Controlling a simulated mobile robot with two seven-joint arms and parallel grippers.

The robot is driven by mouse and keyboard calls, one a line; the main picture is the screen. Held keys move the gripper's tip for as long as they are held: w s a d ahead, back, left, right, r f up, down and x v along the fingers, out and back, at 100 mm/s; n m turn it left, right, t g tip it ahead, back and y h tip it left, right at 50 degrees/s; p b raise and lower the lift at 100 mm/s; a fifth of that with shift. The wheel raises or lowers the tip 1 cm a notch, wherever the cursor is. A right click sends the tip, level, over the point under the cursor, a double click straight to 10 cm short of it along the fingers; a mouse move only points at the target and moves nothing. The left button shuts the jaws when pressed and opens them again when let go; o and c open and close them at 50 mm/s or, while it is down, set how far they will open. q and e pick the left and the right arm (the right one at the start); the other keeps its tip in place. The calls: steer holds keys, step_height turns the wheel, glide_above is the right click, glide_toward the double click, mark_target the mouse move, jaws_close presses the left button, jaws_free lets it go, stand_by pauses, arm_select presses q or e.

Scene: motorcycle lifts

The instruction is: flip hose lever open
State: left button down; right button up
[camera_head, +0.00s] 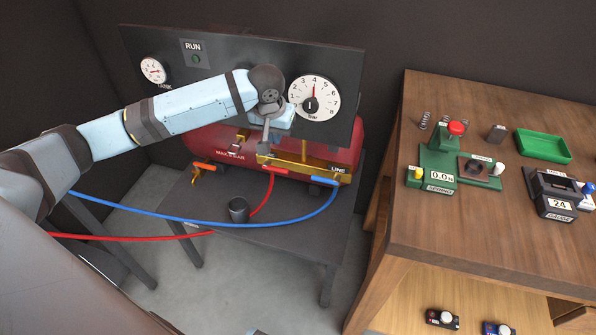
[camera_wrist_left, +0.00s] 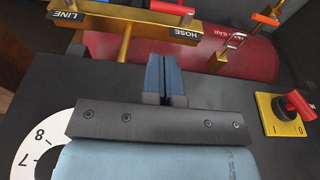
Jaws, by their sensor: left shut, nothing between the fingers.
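In the left wrist view the red lever (camera_wrist_left: 172,8) lies beyond the HOSE label (camera_wrist_left: 186,35), near the top edge. My left gripper (camera_head: 266,143) is in front of the panel, above the manifold, fingers pointing down. It hides the HOSE label in the head view. In the left wrist view the gripper (camera_wrist_left: 163,62) has its fingers together and empty, apart from the red lever. My right gripper is not in view.
A red tank (camera_head: 345,150) is behind. A wooden bench (camera_head: 440,220) stands right.

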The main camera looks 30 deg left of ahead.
mark_target(282, 170)
arm_select(q)
steer(key=shift+a, duration=0.1)
steer(key=f, duration=0.4)
steer(key=w+f+b, duration=0.1)
steer(key=f, duration=0.3)
steer(key=w+f, duration=0.1)
steer(key=f, duration=0.3)
steer(key=shift+w+a+f, duration=0.25)
steer(key=shift+f, duration=0.15)
steer(key=shift+w+f+b, duration=0.1)
steer(key=shift+f+b, duration=0.2)
steer(key=shift+f, duration=0.1)
